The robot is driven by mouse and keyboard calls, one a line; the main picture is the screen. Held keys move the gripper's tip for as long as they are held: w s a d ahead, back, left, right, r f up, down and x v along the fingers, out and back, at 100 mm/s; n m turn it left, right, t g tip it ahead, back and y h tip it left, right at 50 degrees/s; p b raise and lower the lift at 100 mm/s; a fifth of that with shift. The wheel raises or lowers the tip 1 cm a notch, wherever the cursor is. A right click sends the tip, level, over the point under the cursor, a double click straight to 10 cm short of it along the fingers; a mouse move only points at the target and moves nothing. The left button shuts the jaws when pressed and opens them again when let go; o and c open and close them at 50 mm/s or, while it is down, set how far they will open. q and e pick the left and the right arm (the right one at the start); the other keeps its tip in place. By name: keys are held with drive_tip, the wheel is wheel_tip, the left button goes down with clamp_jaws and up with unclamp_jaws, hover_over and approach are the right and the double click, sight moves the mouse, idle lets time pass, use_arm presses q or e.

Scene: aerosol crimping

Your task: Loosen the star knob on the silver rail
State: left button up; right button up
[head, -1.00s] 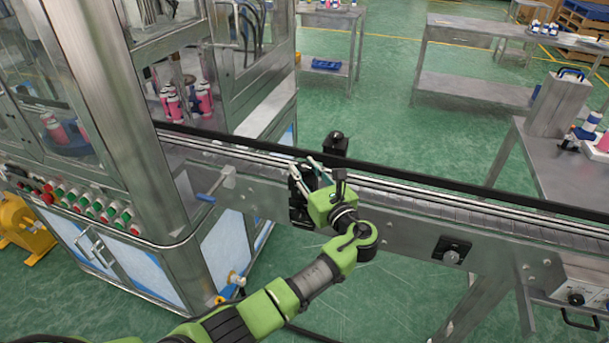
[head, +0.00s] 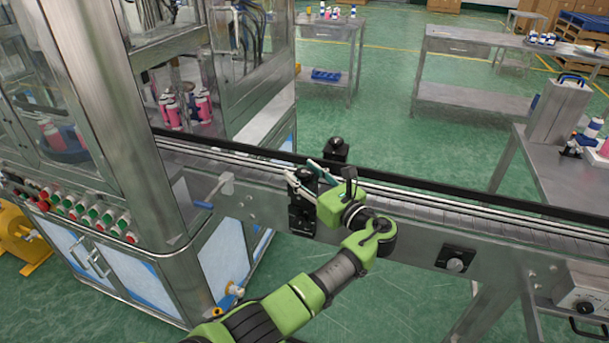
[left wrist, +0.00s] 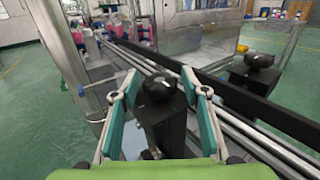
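A black knob (left wrist: 156,89) on a black bracket (left wrist: 163,127) stands on the near side of the conveyor, beside the silver rail (left wrist: 224,121). The same knob (head: 303,176) shows in the head view near my left fingertips. My left gripper (left wrist: 160,74) is open, with one teal-padded finger on each side of the knob. A gap shows between each pad and the knob. In the head view the left gripper (head: 302,172) reaches over the conveyor's near edge from the right. My right gripper is not in view.
A second black knob and bracket (head: 335,149) stands on the far side, by the black rail (head: 460,201). A blue-tipped handle (head: 204,204) sticks out left of the gripper. The glazed machine (head: 150,150) stands at the left. The conveyor to the right is clear.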

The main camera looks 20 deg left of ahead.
sight(303, 170)
use_arm(q)
drive_tip(key=shift+f, duration=0.1)
wheel_tip(303, 170, up, 10)
drive_tip(key=shift+r, duration=0.1)
idle(0.6)
idle(2.4)
